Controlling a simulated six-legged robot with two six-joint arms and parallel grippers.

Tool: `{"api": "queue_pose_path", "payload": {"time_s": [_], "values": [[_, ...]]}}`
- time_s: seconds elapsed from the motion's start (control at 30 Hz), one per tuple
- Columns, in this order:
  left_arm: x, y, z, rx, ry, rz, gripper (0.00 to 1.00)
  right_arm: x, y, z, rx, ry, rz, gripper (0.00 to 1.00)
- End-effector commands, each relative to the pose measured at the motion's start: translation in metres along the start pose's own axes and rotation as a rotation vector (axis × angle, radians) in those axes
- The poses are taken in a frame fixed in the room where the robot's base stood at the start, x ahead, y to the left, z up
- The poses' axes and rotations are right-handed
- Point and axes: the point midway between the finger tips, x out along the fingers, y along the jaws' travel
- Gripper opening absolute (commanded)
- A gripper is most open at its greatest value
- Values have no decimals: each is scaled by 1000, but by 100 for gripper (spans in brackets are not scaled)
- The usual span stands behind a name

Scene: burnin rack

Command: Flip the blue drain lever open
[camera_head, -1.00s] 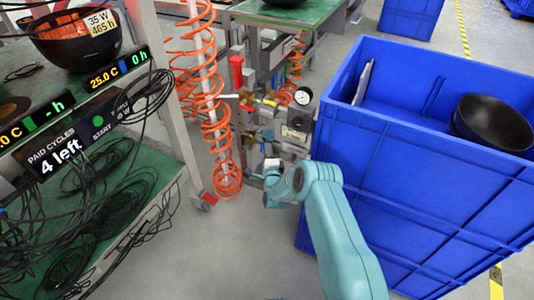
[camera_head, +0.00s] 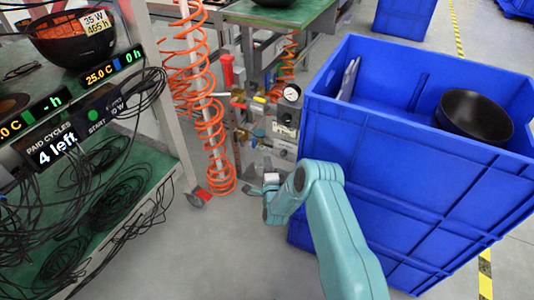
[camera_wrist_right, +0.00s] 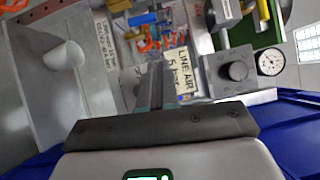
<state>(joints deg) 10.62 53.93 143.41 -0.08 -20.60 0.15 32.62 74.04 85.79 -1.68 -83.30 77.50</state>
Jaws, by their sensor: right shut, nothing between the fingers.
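A blue lever (camera_wrist_right: 143,19) shows small near the top of the right wrist view, among pipe fittings on the air-line panel. Its exact angle is hard to tell. In the head view I cannot make it out clearly among the fittings. My right gripper (camera_wrist_right: 155,68) is shut and empty, its fingers pointing towards the panel, below the lever in the wrist view and apart from it. My left gripper is not in view.
A pressure gauge (camera_head: 291,93) and a red handle (camera_head: 228,70) sit on the panel. Orange coiled hoses (camera_head: 208,120) hang left of it. A large blue crate (camera_head: 400,150) holding a black bowl (camera_head: 474,115) stands close on the right. A cable-filled rack (camera_head: 140,190) is left.

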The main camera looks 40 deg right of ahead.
Motion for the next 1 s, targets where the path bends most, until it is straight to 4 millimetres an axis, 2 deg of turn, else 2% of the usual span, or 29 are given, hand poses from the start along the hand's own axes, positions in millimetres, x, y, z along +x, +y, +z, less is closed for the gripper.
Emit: {"api": "queue_pose_path", "payload": {"time_s": [0.1,0.3,0.9,1.0], "values": [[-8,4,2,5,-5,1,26,-21,-2,0,0,0,4,0],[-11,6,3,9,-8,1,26,-39,-1,0,0,0,2,0],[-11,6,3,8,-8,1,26,-42,-1,-1,0,0,0,0],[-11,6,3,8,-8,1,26,-40,-7,11,5,-19,-10,0]]}}
